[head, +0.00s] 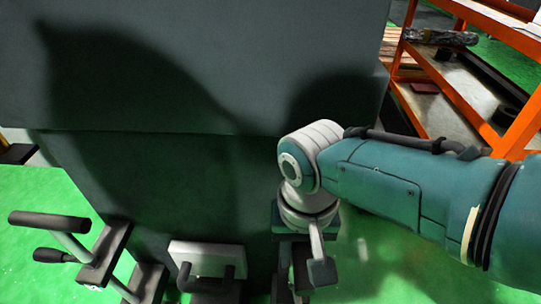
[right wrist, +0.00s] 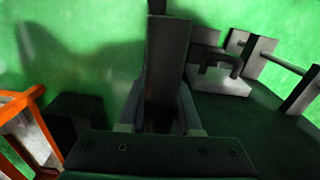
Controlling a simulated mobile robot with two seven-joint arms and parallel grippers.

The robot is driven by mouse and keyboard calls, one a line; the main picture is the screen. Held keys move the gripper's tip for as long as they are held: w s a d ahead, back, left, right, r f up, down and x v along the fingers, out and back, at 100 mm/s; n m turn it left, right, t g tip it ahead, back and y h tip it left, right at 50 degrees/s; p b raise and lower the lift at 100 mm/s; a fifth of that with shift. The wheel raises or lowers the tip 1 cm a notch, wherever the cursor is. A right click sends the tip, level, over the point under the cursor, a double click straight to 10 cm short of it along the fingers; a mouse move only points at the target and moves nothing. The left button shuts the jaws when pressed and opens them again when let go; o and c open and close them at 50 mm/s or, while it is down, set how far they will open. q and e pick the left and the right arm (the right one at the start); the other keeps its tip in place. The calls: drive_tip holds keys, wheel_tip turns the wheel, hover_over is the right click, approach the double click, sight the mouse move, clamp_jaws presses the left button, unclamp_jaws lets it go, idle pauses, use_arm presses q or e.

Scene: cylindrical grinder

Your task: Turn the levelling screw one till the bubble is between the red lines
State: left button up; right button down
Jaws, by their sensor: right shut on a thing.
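My right gripper (right wrist: 164,98) shows in the right wrist view, its two fingers on either side of a dark bar (right wrist: 168,60). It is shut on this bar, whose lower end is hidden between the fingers. I cannot tell whether the bar is part of levelling screw one. In the head view my right arm comes in from the right and its wrist points down beside the machine (head: 200,190). The fingers are hard to make out there. I cannot make out a bubble or red lines in either view. My left gripper is not in view.
A pale plate with a dark handle (head: 207,255) is at the machine's foot, also visible in the right wrist view (right wrist: 222,82). Dark bars with a grip (head: 48,222) stick out at the left. An orange shelf rack (head: 455,85) stands at the right. Green floor shows around the machine.

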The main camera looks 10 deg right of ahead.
drive_tip(key=shift+m, duration=1.1)
drive_tip(key=c, duration=0.7)
unclamp_jaws()
drive_tip(key=shift+w, duration=0.1)
drive_tip(key=shift+o, duration=0.2)
wheel_tip(320, 180, up, 10)
drive_tip(key=p, duration=0.9)
drive_tip(key=shift+c, duration=0.2)
